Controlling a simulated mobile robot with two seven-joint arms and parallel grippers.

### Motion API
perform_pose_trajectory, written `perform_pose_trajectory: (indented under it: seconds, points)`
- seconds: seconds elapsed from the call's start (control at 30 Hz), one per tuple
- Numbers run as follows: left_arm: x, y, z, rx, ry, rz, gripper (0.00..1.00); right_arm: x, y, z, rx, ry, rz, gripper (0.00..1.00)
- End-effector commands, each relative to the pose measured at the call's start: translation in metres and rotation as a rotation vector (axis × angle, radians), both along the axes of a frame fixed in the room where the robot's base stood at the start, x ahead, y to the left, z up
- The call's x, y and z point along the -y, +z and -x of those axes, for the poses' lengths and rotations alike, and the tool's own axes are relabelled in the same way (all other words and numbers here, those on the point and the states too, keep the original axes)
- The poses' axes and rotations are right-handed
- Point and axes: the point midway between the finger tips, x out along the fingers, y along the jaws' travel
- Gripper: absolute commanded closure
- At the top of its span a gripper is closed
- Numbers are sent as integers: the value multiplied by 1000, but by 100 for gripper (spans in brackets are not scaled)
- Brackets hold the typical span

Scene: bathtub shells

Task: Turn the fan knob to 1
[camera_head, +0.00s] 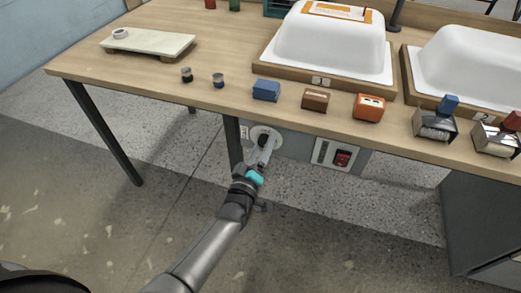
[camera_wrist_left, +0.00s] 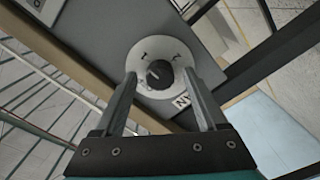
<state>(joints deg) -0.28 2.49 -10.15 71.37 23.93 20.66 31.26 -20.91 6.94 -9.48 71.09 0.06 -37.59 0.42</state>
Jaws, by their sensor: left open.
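The fan knob (camera_wrist_left: 159,74) is a dark round knob on a white dial disc (camera_wrist_left: 147,47) in the left wrist view. The disc has dark marks, too small to read for certain. A pale line shows on the knob face. My left gripper (camera_wrist_left: 160,80) is open, one finger on each side of the knob; I cannot tell whether they touch it. In the head view, the white disc (camera_head: 256,132) sits on the grey panel below the table's front edge. My left gripper (camera_head: 264,146) reaches up to it and covers most of the knob. My right gripper is not in view.
A switch plate with a dark red rocker (camera_head: 342,158) is to the right of the dial. The wooden tabletop (camera_head: 225,60) overhangs above, bearing blue (camera_head: 266,90), brown (camera_head: 315,100) and orange (camera_head: 369,107) boxes and white tub shells (camera_head: 330,45). A table leg (camera_head: 232,140) stands left.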

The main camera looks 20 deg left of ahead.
Motion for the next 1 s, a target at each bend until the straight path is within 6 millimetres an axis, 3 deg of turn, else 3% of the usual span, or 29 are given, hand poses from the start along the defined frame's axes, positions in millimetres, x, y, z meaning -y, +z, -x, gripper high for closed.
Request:
perform_pose_trajectory:
  seconds: [0.17,0.37,1.0]
  points:
    - [0,0,7,-1,0,0,26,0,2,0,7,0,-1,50]
    - [-1,1,30,-3,0,-1,26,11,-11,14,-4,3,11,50]
    - [-5,0,135,-3,0,0,26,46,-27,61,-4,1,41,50]
